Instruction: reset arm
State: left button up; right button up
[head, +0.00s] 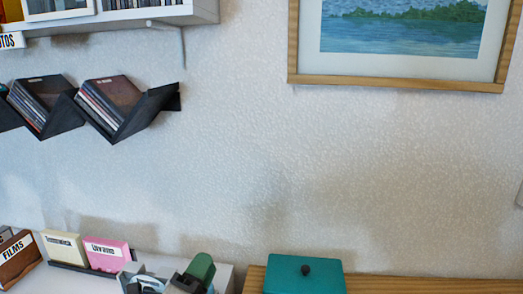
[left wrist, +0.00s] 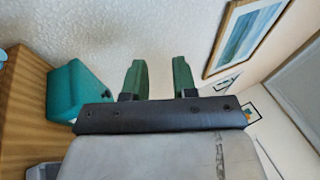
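My left gripper (head: 198,270) shows at the bottom edge of the head view, with a green finger pointing up in front of the white wall. The left wrist view shows both green fingers of this gripper (left wrist: 159,78) standing apart, with only wall between them. It is open and empty. My right gripper is in neither view.
A teal box with a dark knob (head: 305,276) stands on a wooden top (head: 430,286), right of my left gripper. Labelled boxes, a cream one (head: 62,246) and a pink one (head: 107,255), stand left. Black zigzag shelves (head: 150,106) hold discs. A framed picture (head: 400,80) hangs upper right.

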pick_arm(q)
jog(key=s+a+f+n+g+y, duration=0.3)
jog(key=s+a+f+n+y, duration=0.15)
jog(key=f+n, duration=0.3)
jog(key=s+a+f+n+g+y, duration=0.35)
jog(key=f+n+y, duration=0.25)
jog(key=n, duration=0.2)
jog(key=s+a+f+n+g+h, duration=0.1)
jog(key=s+f+n+g, duration=0.3)
jog(key=s, duration=0.6)
jog(key=s+f+n+g+h, duration=0.1)
jog(key=s+f+n+g, duration=0.25)
jog(key=s+g, duration=0.45)
notch_tip(320, 180, down, 27)
jog(key=s+m, duration=0.1)
jog(key=s, duration=0.2)
jog(key=s+a+f, duration=0.3)
jog(key=s+f, duration=1.2)
jog(key=shift+s+f, duration=0.3)
jog(key=shift+s, duration=0.1)
